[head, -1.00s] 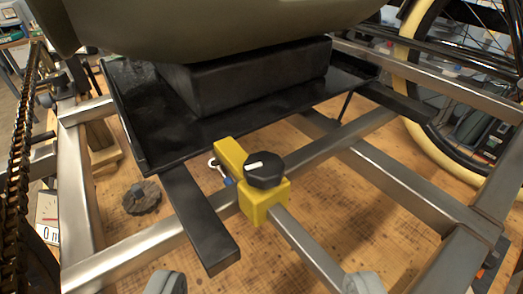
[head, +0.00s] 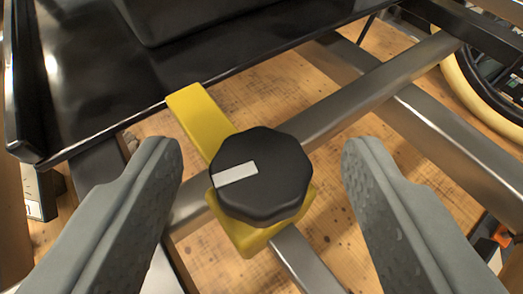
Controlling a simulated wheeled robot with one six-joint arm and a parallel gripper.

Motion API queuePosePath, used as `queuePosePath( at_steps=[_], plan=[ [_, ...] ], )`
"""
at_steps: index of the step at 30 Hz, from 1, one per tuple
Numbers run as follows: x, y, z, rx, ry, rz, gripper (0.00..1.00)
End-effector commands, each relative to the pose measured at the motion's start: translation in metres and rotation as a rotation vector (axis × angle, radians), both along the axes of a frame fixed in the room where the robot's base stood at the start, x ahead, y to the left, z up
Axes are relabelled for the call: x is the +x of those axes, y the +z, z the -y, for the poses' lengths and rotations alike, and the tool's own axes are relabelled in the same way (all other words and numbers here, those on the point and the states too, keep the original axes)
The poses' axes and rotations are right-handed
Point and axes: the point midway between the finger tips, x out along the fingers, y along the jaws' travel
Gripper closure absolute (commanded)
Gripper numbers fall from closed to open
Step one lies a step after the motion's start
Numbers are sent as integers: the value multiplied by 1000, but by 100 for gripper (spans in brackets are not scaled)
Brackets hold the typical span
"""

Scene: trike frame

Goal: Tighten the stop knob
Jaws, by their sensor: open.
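The stop knob (head: 262,176) is black, many-sided, with a white mark that points left in the picture. It sits on a yellow stop block (head: 205,122) that is fitted around a metal rail (head: 305,264) of the trike frame. My gripper (head: 262,160) is open, one grey finger on each side of the knob. A gap shows between each finger and the knob, and neither finger appears to touch it. The knob hides the middle of the yellow block.
A black tray (head: 110,100) lies just beyond the block. A silver cross tube (head: 385,80) runs behind the knob, up to the right. A wooden bench top (head: 340,225) lies below. A wheel with a cream tyre (head: 475,105) is at the right.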

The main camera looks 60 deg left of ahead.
Motion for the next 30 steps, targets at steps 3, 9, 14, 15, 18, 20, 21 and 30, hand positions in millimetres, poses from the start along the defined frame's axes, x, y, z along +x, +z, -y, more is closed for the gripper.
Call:
queuePosePath(
  at_steps=[3,9,14,15,18,20,21,30],
  plan=[
    [0,0,0,0,0,0,44],
    [0,0,0,0,0,0,66],
    [0,0,0,0,0,0,89],
    [0,0,0,0,0,0,89],
    [-1,0,-1,-1,-16,-2,89],
    [-2,-1,-2,-4,-40,-2,89],
    [-2,-1,-2,-3,-62,-3,89],
    [-4,-2,-4,-6,-226,-5,89]
  ],
)
